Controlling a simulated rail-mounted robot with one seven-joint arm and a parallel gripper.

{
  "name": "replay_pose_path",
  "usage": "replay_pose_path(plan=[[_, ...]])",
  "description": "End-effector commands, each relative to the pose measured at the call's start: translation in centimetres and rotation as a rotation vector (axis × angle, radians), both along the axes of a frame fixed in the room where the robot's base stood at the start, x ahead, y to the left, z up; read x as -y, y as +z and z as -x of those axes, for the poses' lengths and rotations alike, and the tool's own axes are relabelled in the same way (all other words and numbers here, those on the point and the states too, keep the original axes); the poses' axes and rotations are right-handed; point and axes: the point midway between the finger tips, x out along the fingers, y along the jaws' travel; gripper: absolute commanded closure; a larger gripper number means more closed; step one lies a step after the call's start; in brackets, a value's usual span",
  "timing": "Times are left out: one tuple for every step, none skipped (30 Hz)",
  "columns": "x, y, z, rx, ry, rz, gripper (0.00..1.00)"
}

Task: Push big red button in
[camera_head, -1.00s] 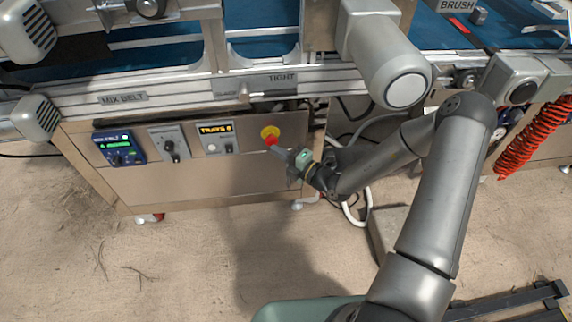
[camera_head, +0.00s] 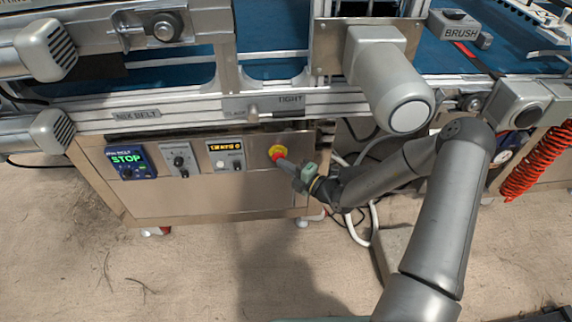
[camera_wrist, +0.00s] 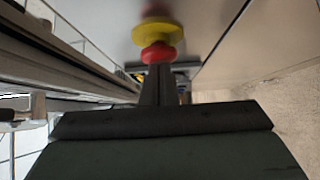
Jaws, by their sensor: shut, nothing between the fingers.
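The big red button (camera_head: 279,156) sits on a yellow round base (camera_head: 275,151) on the steel control panel under the belt. In the wrist view the red button (camera_wrist: 159,53) shows in front of its yellow base (camera_wrist: 157,31). My gripper (camera_head: 284,162) is shut and empty, with its fingertips at the button's face. In the wrist view the shut fingers (camera_wrist: 158,72) reach up to the red button and seem to touch it. How far the button is pressed in cannot be told.
Left of the button are a blue display (camera_head: 130,160) reading STOP, a knob panel (camera_head: 180,160) and a small panel with an amber display (camera_head: 226,155). The belt frame (camera_head: 180,112) overhangs above. Loose cables (camera_head: 372,215) hang to the right. The floor in front is clear.

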Motion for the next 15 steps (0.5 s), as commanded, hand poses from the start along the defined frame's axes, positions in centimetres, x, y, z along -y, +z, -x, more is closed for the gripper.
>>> replay_pose_path(plan=[[0.0, 0.6, -1.1, 0.018, -0.015, -0.004, 1.00], [0.0, 0.6, -1.1, 0.018, -0.015, -0.004, 1.00], [0.0, 0.7, -1.0, 0.017, -0.014, -0.004, 1.00], [0.0, 0.7, -0.8, 0.017, -0.014, -0.004, 1.00], [0.0, 0.7, -0.6, 0.017, -0.013, -0.004, 1.00], [0.0, 0.8, -0.2, 0.015, -0.011, -0.004, 1.00], [0.0, 0.9, 0.2, 0.014, -0.010, -0.005, 1.00], [0.0, 1.0, 0.7, 0.014, -0.009, -0.005, 1.00], [0.1, 1.0, 1.5, 0.012, -0.007, -0.005, 1.00], [0.1, 1.0, 2.2, 0.007, -0.004, -0.006, 1.00], [0.1, 1.0, 2.8, 0.006, -0.002, -0.005, 1.00], [0.2, 1.0, 3.9, 0.002, 0.001, -0.006, 1.00], [0.3, 0.9, 4.6, 0.002, 0.003, -0.005, 1.00], [1.2, 0.7, 4.9, 0.005, 0.000, -0.003, 1.00], [2.1, 0.6, 5.6, 0.006, -0.002, -0.002, 1.00]])
